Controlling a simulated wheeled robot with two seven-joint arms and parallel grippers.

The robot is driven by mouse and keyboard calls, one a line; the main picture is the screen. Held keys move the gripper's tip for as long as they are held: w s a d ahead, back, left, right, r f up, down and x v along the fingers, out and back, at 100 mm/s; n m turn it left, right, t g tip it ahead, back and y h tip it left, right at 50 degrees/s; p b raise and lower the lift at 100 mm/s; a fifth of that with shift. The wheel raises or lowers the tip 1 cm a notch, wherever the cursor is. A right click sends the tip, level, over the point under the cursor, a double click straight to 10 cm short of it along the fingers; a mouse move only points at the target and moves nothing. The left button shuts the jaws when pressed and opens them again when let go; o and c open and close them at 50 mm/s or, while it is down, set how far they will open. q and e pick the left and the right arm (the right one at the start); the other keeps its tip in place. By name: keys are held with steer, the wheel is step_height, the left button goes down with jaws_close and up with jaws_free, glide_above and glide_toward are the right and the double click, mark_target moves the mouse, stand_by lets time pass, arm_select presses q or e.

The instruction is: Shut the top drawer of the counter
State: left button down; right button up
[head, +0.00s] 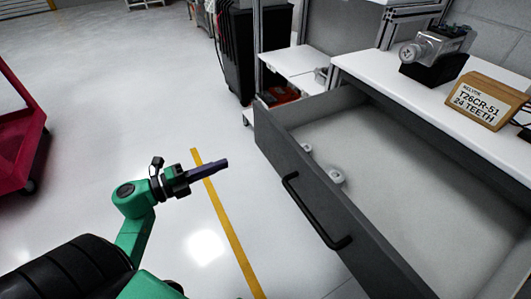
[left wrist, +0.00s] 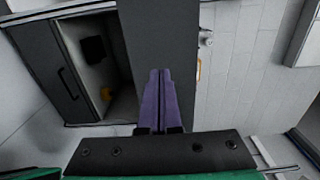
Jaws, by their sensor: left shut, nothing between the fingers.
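The counter's top drawer (head: 283,153) stands pulled far out, its dark grey front facing left in the head view. A black bar handle (head: 313,216) is on that front. Inside, the pale floor is visible with two small white round parts (head: 336,177) near the front. My left gripper (head: 224,163) is shut and empty, its purple fingers together and pointing right toward the drawer front, with a gap between. The shut fingers also show in the left wrist view (left wrist: 158,90), before a dark grey panel. My right gripper is not in view.
The white countertop (head: 385,75) carries a motor-like device (head: 437,52) and a labelled cardboard box (head: 488,100). A black cabinet (head: 255,45) stands behind the drawer. A red cart (head: 20,130) is at left. The floor with a yellow line (head: 226,220) is open.

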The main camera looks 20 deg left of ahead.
mark_target(270, 145)
arm_select(q)
steer(key=p+x, duration=0.1)
steer(key=x, duration=1.1)
steer(key=shift+a, duration=0.1)
steer(key=shift+w+d, duration=0.2)
steer(key=shift+w, duration=0.05)
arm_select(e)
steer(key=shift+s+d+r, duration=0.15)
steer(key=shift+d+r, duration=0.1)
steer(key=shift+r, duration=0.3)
